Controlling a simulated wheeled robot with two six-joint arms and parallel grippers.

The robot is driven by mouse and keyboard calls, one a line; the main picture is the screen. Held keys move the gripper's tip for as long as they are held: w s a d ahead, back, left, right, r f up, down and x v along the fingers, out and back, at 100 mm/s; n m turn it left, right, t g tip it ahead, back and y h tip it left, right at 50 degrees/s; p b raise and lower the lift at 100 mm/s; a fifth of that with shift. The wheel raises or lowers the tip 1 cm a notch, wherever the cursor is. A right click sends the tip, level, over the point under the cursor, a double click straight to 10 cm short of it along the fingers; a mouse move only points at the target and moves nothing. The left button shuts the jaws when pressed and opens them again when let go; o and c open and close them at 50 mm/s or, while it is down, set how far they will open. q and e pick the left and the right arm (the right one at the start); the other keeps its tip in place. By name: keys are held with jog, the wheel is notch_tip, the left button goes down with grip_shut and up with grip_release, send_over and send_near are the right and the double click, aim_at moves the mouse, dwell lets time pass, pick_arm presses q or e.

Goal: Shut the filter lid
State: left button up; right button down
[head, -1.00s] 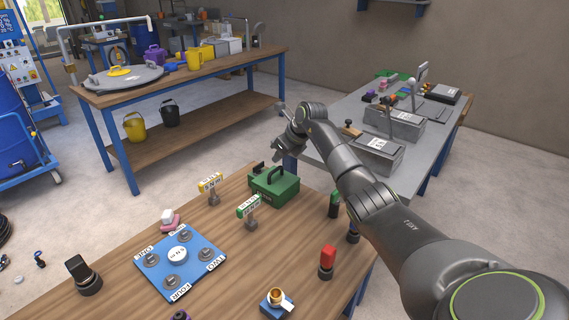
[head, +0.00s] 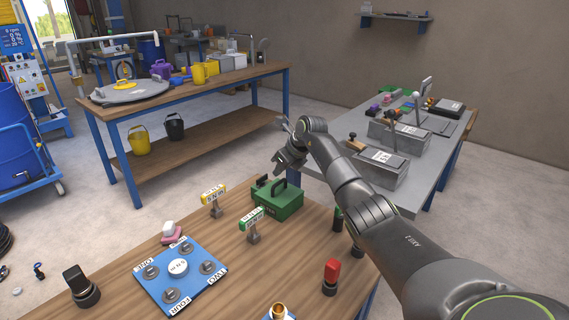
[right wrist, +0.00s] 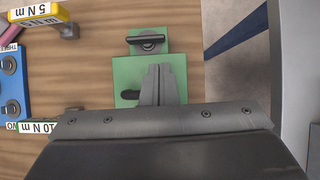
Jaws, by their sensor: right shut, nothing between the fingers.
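A green box (head: 278,203) with a dark handle on top stands at the far edge of the wooden table; it appears to be the filter. My right gripper (head: 281,168) is just above and behind the box in the head view. In the right wrist view its fingers (right wrist: 159,72) are shut and empty over the green box, hiding part of it. My left gripper is not in view.
Torque labels (head: 213,194) on stands and a blue plate (head: 158,288) with several knobs are left of the box. A red-topped part (head: 331,272) stands at the right. A grey table (head: 420,185) with metal blocks lies beyond my right arm.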

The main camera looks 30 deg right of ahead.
jog(key=b+v, duration=0.1)
jog(key=v, duration=1.6)
jog(key=shift+b, duration=0.3)
jog(key=shift+r, duration=0.15)
